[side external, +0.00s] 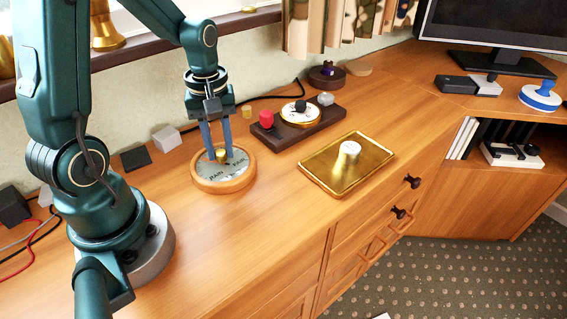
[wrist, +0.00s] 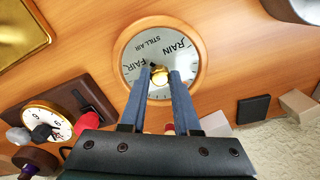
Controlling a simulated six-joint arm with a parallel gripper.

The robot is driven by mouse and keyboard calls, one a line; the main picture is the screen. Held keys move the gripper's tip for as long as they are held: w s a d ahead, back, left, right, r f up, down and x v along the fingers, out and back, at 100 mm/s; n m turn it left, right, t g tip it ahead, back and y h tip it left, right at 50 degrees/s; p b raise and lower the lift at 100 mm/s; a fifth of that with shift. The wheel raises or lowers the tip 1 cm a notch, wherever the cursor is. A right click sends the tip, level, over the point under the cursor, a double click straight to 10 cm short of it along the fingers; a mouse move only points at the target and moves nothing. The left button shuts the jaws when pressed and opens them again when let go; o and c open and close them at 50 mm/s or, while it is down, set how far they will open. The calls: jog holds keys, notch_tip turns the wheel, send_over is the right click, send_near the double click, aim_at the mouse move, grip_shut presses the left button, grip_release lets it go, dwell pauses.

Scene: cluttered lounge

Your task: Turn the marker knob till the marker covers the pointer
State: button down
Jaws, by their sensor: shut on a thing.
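The barometer-like dial (side external: 208,183) lies flat on the wooden cabinet top, with a round wooden rim and a pale face. My gripper (side external: 215,150) is upright in the side view. A dark hand tip shows beside the knob; I cannot tell pointer from marker.
A brass tray (side external: 318,172) with a white knob-shaped piece (side external: 347,154) lies to the right. Behind the dial stands a dark wooden base (side external: 322,127) with a red knob (side external: 266,118) and a small dial. Grey and black blocks (side external: 167,138) line the wall. The front cabinet top is clear.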

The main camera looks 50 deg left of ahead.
aim_at(220, 152)
jog(key=c, duration=0.6)
grip_release()
jog(key=shift+r, duration=2.6)
